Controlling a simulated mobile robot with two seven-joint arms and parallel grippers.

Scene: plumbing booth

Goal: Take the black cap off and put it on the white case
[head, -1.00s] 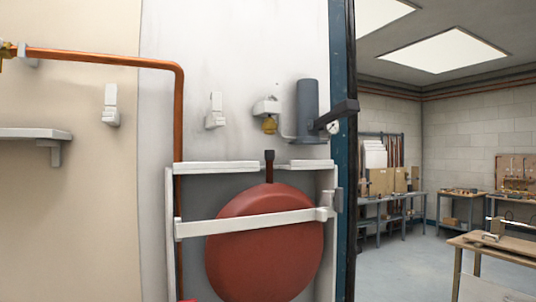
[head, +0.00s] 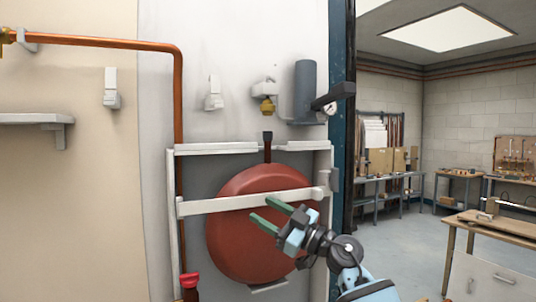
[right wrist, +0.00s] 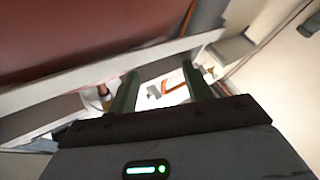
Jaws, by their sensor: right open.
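The black cap (head: 267,135) sits on the short dark neck at the top of the round red vessel (head: 240,185). The white case (head: 215,150) frames the vessel, with its top edge split in two around the neck and a white bar across the vessel's front. My right gripper (head: 260,207) is open and empty, in front of the vessel by the bar, below and apart from the cap. Its two green fingers also show in the right wrist view (right wrist: 160,72), below the red vessel surface (right wrist: 80,35); the cap cannot be made out there. My left gripper is not in view.
A copper pipe (head: 178,100) runs down the wall left of the case, near a red-topped fitting (head: 190,282). Above the case are a brass fitting (head: 267,105), a grey cylinder (head: 305,90) and a black handle (head: 333,96). A workbench (head: 500,228) stands at right.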

